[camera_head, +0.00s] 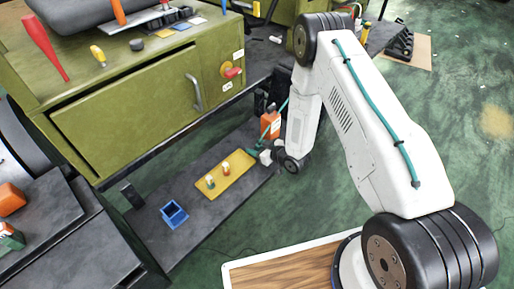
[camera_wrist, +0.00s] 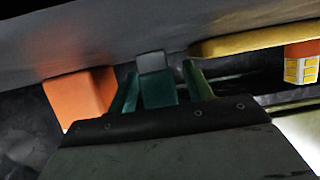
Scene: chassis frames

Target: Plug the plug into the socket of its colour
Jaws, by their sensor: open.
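A yellow tray (camera_head: 238,178) lies on the low dark shelf with two small plugs standing on it, one greenish and white (camera_head: 210,182), one orange and white (camera_head: 226,169). A blue open-topped box (camera_head: 174,214), apparently a socket, stands left of the tray. An orange block (camera_head: 270,124) stands behind my gripper (camera_head: 262,153), which is low beside the tray's right end. In the wrist view my gripper (camera_wrist: 160,72) has its teal fingers apart. A grey-ended teal piece (camera_wrist: 155,82) shows between them; I cannot tell what it is. The orange block (camera_wrist: 80,96) is left, the tray (camera_wrist: 255,40) upper right.
A green cabinet (camera_head: 140,110) stands above and behind the shelf (camera_head: 145,232), with tools on its top. A dark bench (camera_head: 45,225) with orange items is at the left. Shelf surface is bare around the blue box.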

